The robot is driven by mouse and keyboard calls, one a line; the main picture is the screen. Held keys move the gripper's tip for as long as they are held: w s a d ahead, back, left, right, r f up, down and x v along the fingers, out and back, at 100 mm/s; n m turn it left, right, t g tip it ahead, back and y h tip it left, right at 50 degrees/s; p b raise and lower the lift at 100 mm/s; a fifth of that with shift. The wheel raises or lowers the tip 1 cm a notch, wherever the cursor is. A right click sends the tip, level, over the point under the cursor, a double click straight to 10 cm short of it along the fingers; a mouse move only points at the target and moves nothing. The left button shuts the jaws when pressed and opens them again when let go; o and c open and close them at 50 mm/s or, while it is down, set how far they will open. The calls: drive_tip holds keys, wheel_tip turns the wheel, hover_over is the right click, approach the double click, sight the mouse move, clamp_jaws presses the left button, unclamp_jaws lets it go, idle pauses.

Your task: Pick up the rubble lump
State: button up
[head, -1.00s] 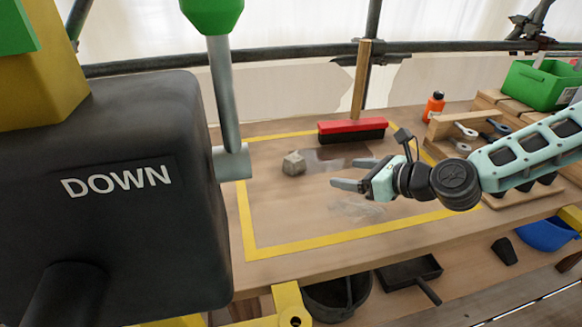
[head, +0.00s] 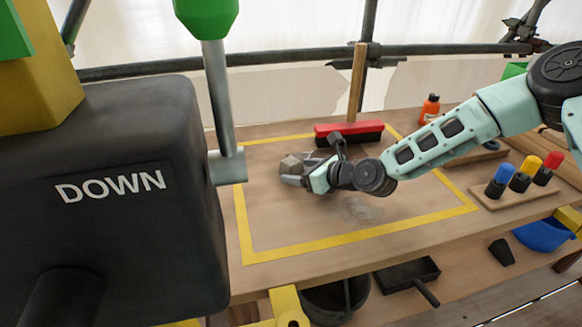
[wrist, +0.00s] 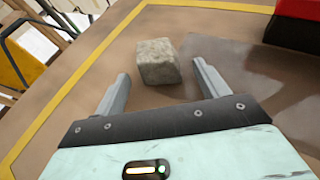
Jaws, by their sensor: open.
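The rubble lump (head: 291,164) is a small grey-beige block on the bench top, inside the yellow taped outline. My gripper (head: 292,181) is at the lump from the near right side in the head view. It is open and empty, and my gripper (wrist: 162,80) shows a gap on each side of the lump. The gripper partly hides the lump's lower part in the head view.
A red-and-black broom (head: 348,131) stands behind the lump. A large black box marked DOWN (head: 110,200) fills the left, with a metal post beside it. Coloured-handled tools (head: 522,175) stand in a wooden rack at the right. The taped area's front is clear.

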drive_tip(key=shift+w+a+f, duration=0.25)
drive_tip(key=shift+w+a, duration=0.05)
drive_tip(key=shift+a, duration=0.1)
drive_tip(key=c, duration=1.2)
drive_tip(key=shift+r, duration=0.2)
